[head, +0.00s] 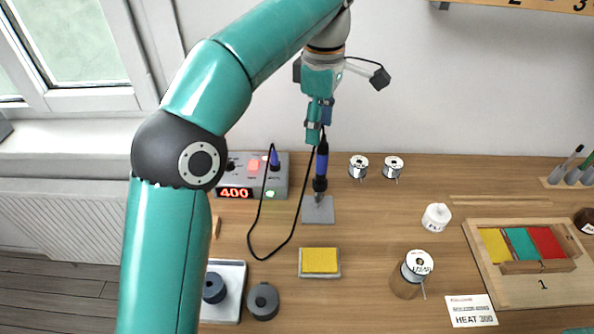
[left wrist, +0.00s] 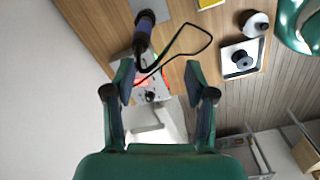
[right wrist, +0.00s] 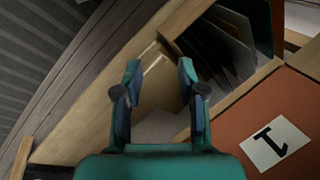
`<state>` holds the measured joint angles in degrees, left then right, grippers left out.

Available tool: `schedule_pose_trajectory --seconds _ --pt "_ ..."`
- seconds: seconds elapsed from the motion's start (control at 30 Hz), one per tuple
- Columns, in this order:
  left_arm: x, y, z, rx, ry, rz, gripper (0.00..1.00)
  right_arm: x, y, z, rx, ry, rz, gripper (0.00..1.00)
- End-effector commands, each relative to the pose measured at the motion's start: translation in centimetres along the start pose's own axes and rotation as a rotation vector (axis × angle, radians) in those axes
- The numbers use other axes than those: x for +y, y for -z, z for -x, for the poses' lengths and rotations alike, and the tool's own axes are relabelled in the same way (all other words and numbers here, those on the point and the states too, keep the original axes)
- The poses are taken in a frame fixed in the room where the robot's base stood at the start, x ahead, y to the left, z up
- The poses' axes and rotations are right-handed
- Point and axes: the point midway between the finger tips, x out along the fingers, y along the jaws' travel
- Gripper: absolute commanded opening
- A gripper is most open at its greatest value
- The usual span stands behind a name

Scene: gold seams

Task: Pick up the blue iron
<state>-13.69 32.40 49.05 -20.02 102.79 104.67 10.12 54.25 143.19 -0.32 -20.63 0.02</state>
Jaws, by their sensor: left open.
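The blue iron (head: 321,163) stands upright, tip down, at a small grey stand plate (head: 318,211) at the back of the bench. Its black cable (head: 262,245) loops to the station (head: 252,178), whose display reads 400. My left gripper (head: 315,130) is just above the iron's upper end. In the left wrist view my left gripper (left wrist: 160,75) is open and empty, with the iron (left wrist: 143,32) beyond the left finger, not between the fingers. My right gripper (right wrist: 160,70) is open and empty, seen only in the right wrist view.
A yellow sponge (head: 320,261) lies in front of the stand. Wire spools (head: 358,166), a white jar (head: 437,217), a larger spool (head: 417,265) and a wooden tray (head: 490,275) with coloured pieces are to the right. A black round item (head: 263,301) is front left.

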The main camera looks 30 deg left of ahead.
Motion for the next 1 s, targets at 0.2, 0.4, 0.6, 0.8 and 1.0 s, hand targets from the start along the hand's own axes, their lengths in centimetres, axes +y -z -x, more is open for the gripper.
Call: schedule_pose_trajectory --seconds 0.2,0.4,0.6,0.8,1.0 --pt "0.1 -0.1 -4.6 0.000 0.001 -0.007 0.55 0.7 0.0 -2.0 0.000 0.000 0.000 0.40" --pt "0.2 -0.2 -6.2 0.001 0.004 -0.010 0.55 0.8 0.0 -2.3 0.000 0.000 0.000 0.40" --pt "0.3 -0.2 -8.1 0.001 0.010 -0.012 0.55 1.0 0.0 -2.7 0.001 0.000 0.000 0.40" --pt "0.5 -0.1 -10.7 0.000 0.005 -0.012 0.55 1.1 0.1 -3.1 0.001 0.000 0.000 0.40" --pt "0.5 -0.2 -11.3 -0.001 0.001 -0.012 0.55 1.1 0.0 -3.1 0.001 0.000 0.000 0.40"
